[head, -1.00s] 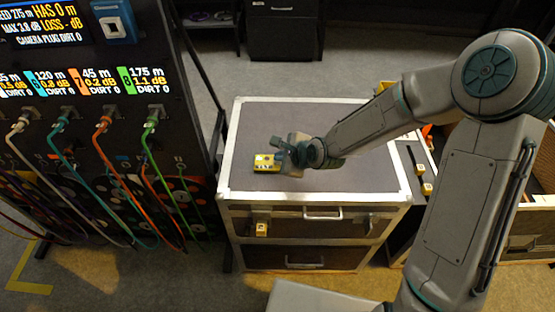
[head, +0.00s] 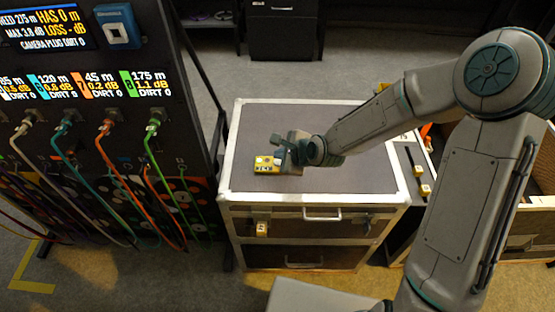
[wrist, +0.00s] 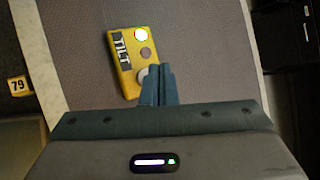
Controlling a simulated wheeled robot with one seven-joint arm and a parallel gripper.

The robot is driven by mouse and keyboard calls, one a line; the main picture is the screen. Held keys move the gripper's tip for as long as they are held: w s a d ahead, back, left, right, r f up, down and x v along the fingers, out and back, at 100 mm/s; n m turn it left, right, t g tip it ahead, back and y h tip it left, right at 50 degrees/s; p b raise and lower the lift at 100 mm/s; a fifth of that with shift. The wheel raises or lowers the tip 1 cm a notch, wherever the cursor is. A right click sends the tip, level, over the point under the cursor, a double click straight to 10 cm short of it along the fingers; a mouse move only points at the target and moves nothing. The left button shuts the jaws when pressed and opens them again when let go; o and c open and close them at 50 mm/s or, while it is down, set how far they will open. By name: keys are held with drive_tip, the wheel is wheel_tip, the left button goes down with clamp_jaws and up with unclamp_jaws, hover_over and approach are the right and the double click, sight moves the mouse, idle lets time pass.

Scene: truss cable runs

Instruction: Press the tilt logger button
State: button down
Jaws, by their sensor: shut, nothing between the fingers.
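The tilt logger (head: 265,164) is a small yellow box lying on the grey top of the flight case (head: 330,120). My gripper (wrist: 157,70) is shut and empty. Its fingertips overlap the pale round part in the wrist view and partly hide it. In the head view my gripper (head: 277,149) is at the right end of the logger; I cannot tell whether it touches.
A dark panel with screens and several coloured cables (head: 152,130) stands left of the case. An open case with orange items (head: 428,140) is at the right. The rest of the case top is clear.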

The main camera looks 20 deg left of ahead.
drive_tip(key=shift+r, duration=0.1)
wheel_tip(320, 180, up, 5)
drive_tip(key=p, duration=0.4)
drive_tip(key=shift+p, duration=0.35)
idle(0.5)
